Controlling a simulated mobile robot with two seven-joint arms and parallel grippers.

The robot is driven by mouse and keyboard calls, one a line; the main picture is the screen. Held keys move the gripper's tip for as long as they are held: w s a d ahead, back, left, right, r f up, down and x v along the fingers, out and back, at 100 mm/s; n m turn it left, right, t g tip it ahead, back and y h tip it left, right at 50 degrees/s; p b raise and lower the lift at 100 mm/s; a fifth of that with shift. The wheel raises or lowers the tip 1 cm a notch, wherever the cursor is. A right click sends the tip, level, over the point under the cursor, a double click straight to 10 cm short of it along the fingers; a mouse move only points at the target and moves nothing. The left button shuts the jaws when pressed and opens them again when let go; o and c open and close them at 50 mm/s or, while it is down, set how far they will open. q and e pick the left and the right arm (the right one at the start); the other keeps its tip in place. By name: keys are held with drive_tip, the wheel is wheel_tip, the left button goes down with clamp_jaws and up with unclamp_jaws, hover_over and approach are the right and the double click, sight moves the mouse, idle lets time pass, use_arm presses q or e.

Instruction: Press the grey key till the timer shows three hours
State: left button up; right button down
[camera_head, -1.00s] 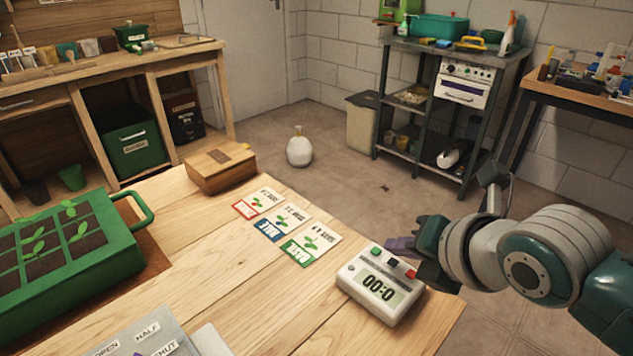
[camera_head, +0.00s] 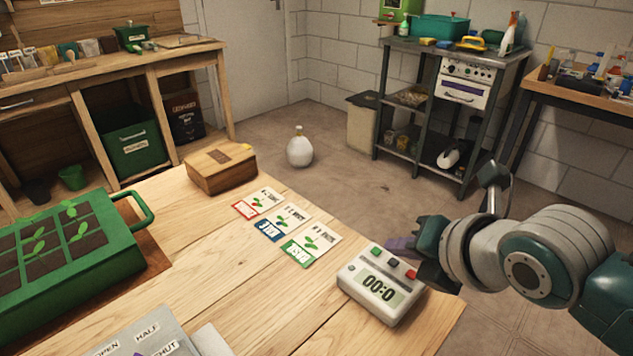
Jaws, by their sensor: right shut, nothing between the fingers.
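The timer (camera_head: 381,286) is a pale box at the table's right front corner. Its display (camera_head: 379,288) shows dark digits that read like "00:0". Along its far edge are a green key (camera_head: 375,251), a grey key (camera_head: 392,262) and a red key (camera_head: 411,275). A small round grey knob (camera_head: 351,268) sits at its left. My left gripper is not in view.
Three seed cards (camera_head: 283,228) lie left of the timer. A wooden box (camera_head: 220,170) stands at the table's far edge, and a green seedling tray (camera_head: 70,275) at the left. A grey labelled panel (camera_head: 130,345) is at the bottom. The table's middle is clear.

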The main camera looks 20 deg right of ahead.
drive_tip(key=shift+f, duration=0.1)
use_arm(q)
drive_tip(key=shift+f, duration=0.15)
use_arm(e)
drive_tip(key=shift+f, duration=0.35)
use_arm(q)
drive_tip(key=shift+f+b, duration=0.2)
drive_tip(key=shift+b, duration=0.1)
use_arm(e)
drive_tip(key=shift+f, duration=0.35)
idle(0.3)
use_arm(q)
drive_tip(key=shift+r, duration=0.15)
use_arm(e)
drive_tip(key=shift+r, duration=0.1)
use_arm(q)
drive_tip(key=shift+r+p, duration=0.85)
drive_tip(key=shift+p, duration=0.15)
use_arm(e)
drive_tip(key=shift+r, duration=0.7)
use_arm(q)
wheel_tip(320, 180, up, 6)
drive_tip(key=p, duration=0.5)
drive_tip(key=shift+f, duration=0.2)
use_arm(e)
wheel_tip(320, 180, up, 5)
